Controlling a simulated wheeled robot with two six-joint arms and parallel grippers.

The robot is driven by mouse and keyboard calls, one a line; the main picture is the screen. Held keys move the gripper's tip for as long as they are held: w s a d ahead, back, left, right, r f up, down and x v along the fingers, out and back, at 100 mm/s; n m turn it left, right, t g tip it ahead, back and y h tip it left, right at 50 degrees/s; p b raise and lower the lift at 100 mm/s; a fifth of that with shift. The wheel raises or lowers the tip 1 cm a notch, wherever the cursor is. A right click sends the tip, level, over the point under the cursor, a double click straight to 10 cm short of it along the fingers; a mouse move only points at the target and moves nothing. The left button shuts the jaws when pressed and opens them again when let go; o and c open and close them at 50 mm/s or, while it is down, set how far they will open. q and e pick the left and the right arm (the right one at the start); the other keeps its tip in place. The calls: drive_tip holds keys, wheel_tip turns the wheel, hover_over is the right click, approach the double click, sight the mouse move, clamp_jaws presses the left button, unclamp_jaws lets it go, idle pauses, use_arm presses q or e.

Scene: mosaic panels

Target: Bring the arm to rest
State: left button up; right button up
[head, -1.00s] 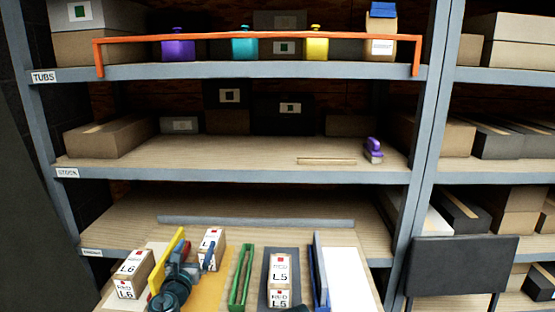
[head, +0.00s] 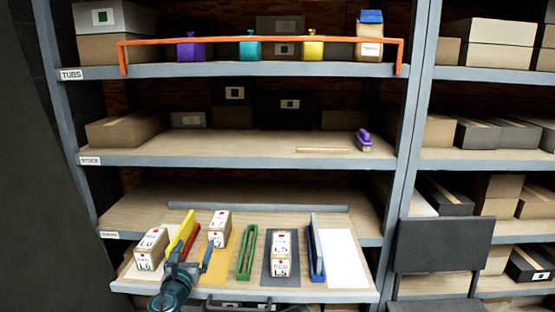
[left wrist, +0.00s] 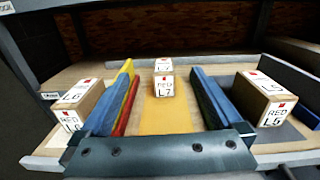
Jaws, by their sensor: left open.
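My left arm comes in at the bottom of the head view. Its left gripper (head: 194,257) is open and empty at the front of the pull-out board (head: 330,296). In the left wrist view its two blue fingers (left wrist: 161,112) are spread wide over the yellow strip (left wrist: 166,118). A box marked L7 (left wrist: 164,82) stands upright on that strip, beyond the fingertips and apart from them. It also shows in the head view (head: 219,229).
L6 box (head: 151,249) stands left of the yellow and red divider (head: 182,236). A blue divider (head: 316,250) and white strip (head: 344,258) lie farther right. An orange rail (head: 260,40) crosses the top shelf.

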use_arm(q)
drive_tip(key=s+a+f+n+g+y, duration=0.2)
drive_tip(key=a+f+n+g+y, duration=0.45)
drive_tip(key=n, duration=1.25)
drive_tip(key=s+d+f+n+g, duration=0.2)
drive_tip(key=s+f+n+g, duration=0.35)
drive_tip(key=f+n, duration=0.45)
drive_tip(key=s+d+f+n+g+h+b, duration=0.25)
drive_tip(key=s+d+f+b, duration=0.25)
drive_tip(key=s+d+f, duration=0.45)
drive_tip(key=s+d+f+n+g+h+b, duration=0.15)
drive_tip(key=s+d+f+g+b, duration=0.4)
drive_tip(key=d, duration=0.65)
wheel_tip(320, 180, up, 31)
drive_tip(key=s+m+t+p, duration=0.1)
drive_tip(key=p, duration=3)
drive_tip(key=shift+s+d+f+t+h+p, duration=0.15)
drive_tip(key=shift+s+d+t+h+p, duration=0.1)
drive_tip(key=shift+t+h+p, duration=0.15)
